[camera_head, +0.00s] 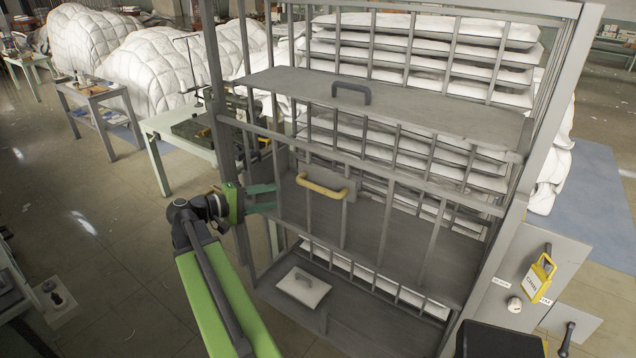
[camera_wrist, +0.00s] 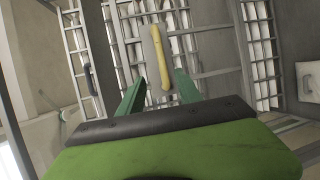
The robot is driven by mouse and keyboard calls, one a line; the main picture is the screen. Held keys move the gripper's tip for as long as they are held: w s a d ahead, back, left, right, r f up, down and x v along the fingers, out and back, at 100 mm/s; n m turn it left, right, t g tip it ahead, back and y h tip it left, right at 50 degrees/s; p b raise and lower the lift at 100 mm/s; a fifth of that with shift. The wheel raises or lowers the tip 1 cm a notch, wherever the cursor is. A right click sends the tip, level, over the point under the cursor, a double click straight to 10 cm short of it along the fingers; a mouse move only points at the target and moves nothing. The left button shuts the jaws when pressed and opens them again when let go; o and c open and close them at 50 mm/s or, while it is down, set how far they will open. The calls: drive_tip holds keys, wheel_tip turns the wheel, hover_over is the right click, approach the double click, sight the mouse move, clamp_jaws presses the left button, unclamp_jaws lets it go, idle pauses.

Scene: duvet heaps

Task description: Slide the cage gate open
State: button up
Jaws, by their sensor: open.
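The cage (camera_head: 556,110) is a grey metal frame with shelves and upright bars. A curved yellow handle (camera_head: 322,188) is fixed to a small grey plate on the barred gate (camera_head: 345,222), at the front of the cage. My gripper (camera_head: 275,197) is at the left of the handle, its green fingers spread and apart from it. In the wrist view the yellow handle (camera_wrist: 158,52) lies ahead, its near end appearing between the open fingers (camera_wrist: 160,82). The exact gap in depth is hard to tell.
White folded duvets (camera_head: 430,35) are stacked behind the bars. A white pad (camera_head: 303,287) lies on the lower shelf. A grey box with a yellow tag (camera_head: 540,272) stands at right. A pale table (camera_head: 178,128) is behind my arm.

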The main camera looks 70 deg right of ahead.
sight(314, 189)
drive_tip(key=b+x, duration=0.3)
drive_tip(key=x, duration=1.4)
drive_tip(key=shift+d+f, duration=0.1)
drive_tip(key=shift+f, duration=0.05)
clamp_jaws()
idle(0.6)
